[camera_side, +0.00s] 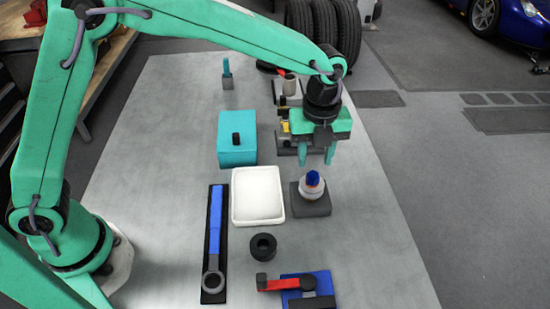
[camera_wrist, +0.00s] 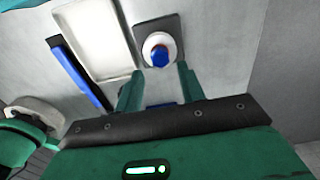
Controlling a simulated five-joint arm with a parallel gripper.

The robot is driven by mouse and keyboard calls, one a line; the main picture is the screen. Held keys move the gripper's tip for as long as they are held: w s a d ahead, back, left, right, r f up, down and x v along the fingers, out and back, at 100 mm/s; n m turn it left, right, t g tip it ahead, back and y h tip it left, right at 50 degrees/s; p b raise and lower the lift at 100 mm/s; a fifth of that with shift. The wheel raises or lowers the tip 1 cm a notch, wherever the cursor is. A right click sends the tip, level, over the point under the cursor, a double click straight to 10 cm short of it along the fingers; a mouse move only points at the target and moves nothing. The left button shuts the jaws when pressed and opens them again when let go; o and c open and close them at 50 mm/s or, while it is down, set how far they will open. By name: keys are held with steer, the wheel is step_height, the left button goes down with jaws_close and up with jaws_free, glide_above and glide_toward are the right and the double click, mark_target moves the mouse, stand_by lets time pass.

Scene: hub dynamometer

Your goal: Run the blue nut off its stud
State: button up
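The blue nut (camera_side: 312,178) sits on top of a pale rounded hub (camera_side: 312,191), which stands on a dark grey square block (camera_side: 317,209). In the wrist view the nut (camera_wrist: 160,57) shows just beyond my fingertips, on the pale hub. The stud is not clearly visible. My gripper (camera_side: 316,160) is above the nut and behind it in the side view, pointing down. Its two green fingers are apart with nothing between them, and they also show in the wrist view (camera_wrist: 159,80). My fingers do not appear to touch the nut.
A white tray (camera_side: 236,216) lies left of the hub block. Further left is a blue-handled wrench (camera_side: 215,227) on a black strip. A black ring (camera_side: 263,246) and a red-handled tool (camera_side: 277,284) lie in front. A teal box (camera_side: 237,152) stands behind the tray. Table at right is clear.

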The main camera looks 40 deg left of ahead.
mark_target(314, 174)
steer(key=shift+f, duration=2.6)
steer(key=shift+c, duration=0.2)
jaws_close()
steer(key=n, duration=1.1)
steer(key=shift+r+n, duration=0.1)
steer(key=shift+n, duration=0.3)
steer(key=n, duration=0.5)
steer(key=shift+n, duration=0.4)
steer(key=n, duration=0.6)
steer(key=shift+r, duration=0.1)
